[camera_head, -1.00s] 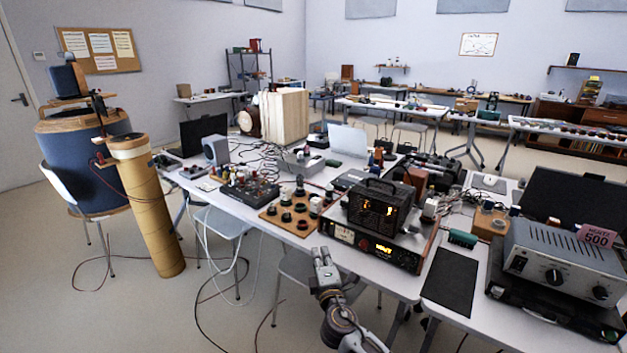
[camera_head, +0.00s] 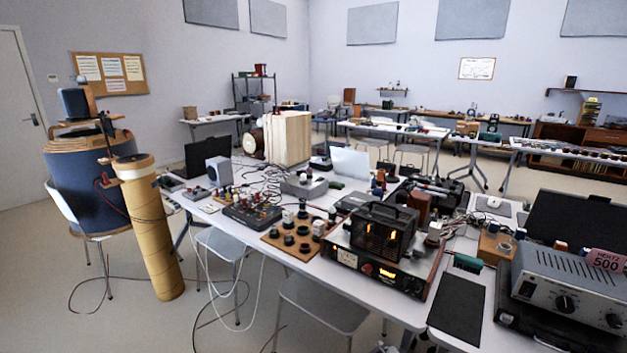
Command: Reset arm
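Only a small grey piece, likely the fingertips of my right gripper (camera_head: 382,347), shows at the bottom edge below the long table (camera_head: 389,308). Too little shows to tell whether it is open or shut. My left gripper is out of view.
On the table stand a black amplifier with glowing tubes (camera_head: 381,238), a wooden board with knobs (camera_head: 290,244) and a grey metal unit (camera_head: 568,283) at right. A grey chair (camera_head: 322,302) stands at the near edge. A tan cylinder (camera_head: 152,232) leans at left beside open floor.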

